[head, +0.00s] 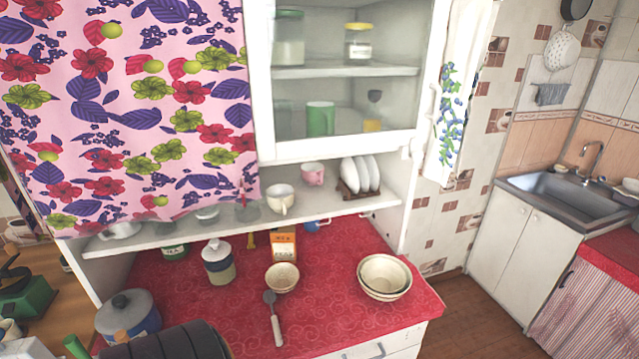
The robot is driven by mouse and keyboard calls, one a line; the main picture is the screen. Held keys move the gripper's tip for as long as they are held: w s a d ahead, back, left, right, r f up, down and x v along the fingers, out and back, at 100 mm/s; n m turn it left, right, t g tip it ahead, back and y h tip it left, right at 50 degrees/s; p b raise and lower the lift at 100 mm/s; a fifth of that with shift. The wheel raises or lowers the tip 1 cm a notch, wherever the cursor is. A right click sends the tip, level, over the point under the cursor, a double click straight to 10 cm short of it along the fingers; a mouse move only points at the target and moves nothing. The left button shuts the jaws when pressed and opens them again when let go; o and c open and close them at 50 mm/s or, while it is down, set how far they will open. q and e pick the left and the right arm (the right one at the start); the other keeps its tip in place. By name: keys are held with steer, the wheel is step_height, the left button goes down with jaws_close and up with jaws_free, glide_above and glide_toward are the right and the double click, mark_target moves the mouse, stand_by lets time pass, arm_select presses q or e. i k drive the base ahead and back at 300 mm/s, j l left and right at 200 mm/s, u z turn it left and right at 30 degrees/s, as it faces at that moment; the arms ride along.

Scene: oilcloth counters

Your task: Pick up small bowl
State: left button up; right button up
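A small cream bowl (282,278) stands upright on the red patterned countertop (335,290), near the middle of the head view. A larger pair of nested cream bowls (384,278) stands to its right, apart from it. Neither of my grippers shows in the head view, so I cannot see how they stand relative to the small bowl. Nothing covers the small bowl.
A spoon-like utensil with a pale handle (275,320) lies in front of the small bowl. An orange box (284,243) stands close behind it, a lidded jar (217,262) to the left. A shelf (325,205) overhangs the back. The front right counter is clear.

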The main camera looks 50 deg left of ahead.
mark_target(282, 278)
steer(key=u, duration=1.85)
